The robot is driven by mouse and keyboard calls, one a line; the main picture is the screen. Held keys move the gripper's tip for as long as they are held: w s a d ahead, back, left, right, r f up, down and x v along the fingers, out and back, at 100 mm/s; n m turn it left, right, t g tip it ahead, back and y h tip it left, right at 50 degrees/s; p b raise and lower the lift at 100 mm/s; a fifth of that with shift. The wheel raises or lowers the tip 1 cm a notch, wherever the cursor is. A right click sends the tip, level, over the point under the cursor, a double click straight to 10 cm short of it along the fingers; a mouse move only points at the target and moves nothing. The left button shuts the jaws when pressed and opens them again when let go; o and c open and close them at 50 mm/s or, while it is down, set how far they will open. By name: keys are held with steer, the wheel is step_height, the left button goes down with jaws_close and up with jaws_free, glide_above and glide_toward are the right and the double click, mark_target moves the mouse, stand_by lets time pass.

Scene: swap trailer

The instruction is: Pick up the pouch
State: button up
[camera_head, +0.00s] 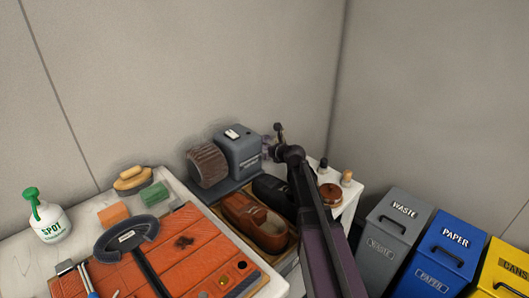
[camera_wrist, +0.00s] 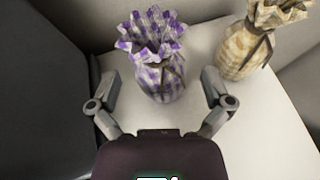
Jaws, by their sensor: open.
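A pouch (camera_wrist: 160,72) with purple and white checks, a ruffled top and a tied neck stands upright on the white tabletop in the wrist view. My gripper (camera_wrist: 161,80) is open, with one finger to each side of this pouch and visible gaps between. A second pouch (camera_wrist: 243,52), beige and patterned, stands to the right, outside the right finger. In the head view my gripper (camera_head: 279,138) is over the far end of the bench beside the grey machine. A bit of the purple pouch (camera_head: 267,150) shows there, mostly hidden.
A grey machine (camera_head: 238,153) with a brush roller stands against the wall; its dark side shows left in the wrist view (camera_wrist: 45,80). A brown shoe (camera_head: 255,222) sits in front. Waste bins (camera_head: 393,228) stand right of the bench. Bare tabletop (camera_wrist: 265,125) lies at right.

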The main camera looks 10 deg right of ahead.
steer(key=shift+c, duration=0.2)
stand_by(0.3)
steer(key=c, duration=1.1)
steer(key=shift+r, duration=0.15)
steer(key=shift+c, duration=0.2)
step_height(320, 180, up, 10)
steer(key=p, duration=1)
step_height(320, 180, up, 14)
steer(key=p, duration=1.3)
steer(key=shift+f+p, duration=0.25)
steer(key=shift+p, duration=0.15)
